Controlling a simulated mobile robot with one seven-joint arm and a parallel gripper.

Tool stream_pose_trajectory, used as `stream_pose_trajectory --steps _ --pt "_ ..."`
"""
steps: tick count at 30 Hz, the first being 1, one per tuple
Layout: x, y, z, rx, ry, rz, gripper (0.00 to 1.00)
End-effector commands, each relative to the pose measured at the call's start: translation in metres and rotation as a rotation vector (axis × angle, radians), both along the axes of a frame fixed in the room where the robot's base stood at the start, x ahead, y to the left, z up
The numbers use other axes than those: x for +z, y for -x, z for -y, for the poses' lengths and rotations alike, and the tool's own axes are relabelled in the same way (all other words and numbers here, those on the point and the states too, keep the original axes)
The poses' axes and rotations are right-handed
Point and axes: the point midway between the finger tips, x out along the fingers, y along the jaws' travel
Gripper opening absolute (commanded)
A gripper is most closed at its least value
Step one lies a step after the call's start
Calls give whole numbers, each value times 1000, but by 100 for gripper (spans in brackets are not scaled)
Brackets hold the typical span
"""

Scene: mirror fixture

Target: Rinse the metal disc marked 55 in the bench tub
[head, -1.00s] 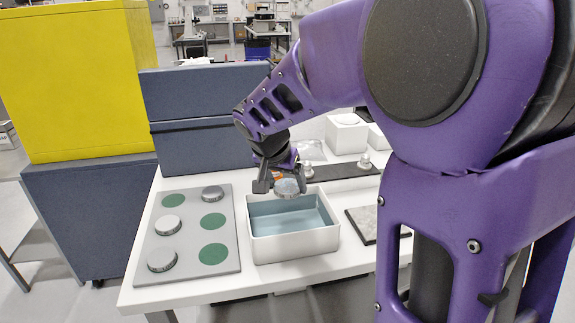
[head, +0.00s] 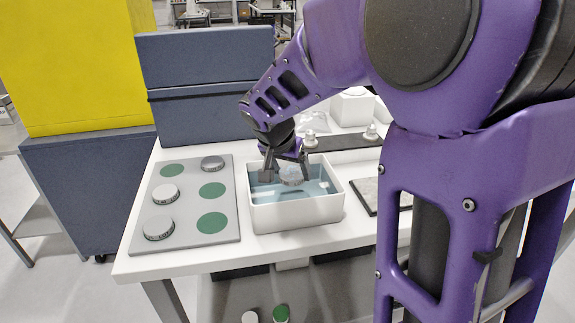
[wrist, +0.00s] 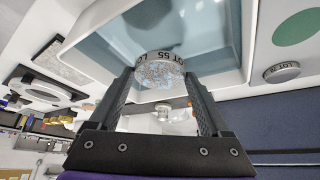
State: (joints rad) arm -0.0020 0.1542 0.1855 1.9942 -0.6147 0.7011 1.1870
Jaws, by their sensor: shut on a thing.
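My gripper (head: 287,170) is shut on a metal disc (head: 291,178), which lies between its two fingers over the inside of the white bench tub (head: 297,214). In the wrist view the disc (wrist: 160,70) shows "LOT 55" on its side and bluish-grey speckles on its face. The tub holds blue-grey water (head: 318,188). The disc is down inside the tub's outline at about rim height or lower; I cannot tell whether it touches the water. The tub also shows in the wrist view (wrist: 78,38).
Left of the tub, a grey board (head: 190,213) has green spots and three other discs (head: 165,194). A dark-edged slab (head: 363,196) lies to the right. Behind the tub is a dark strip (head: 345,143) with metal knobs. A blue-grey cabinet (head: 205,85) stands behind the board.

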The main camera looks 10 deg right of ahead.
Motion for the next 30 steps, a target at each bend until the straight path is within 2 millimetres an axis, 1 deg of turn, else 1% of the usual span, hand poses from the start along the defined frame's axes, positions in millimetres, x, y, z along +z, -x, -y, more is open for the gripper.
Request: stream_pose_trajectory --steps 1,12,13,21,30 --pt "-10 0 0 0 0 1 32" --pt "-45 0 0 0 0 1 32" --pt "-44 0 0 0 0 0 32" --pt "-61 0 0 1 1 1 32" --pt "-66 0 0 0 -1 2 32"
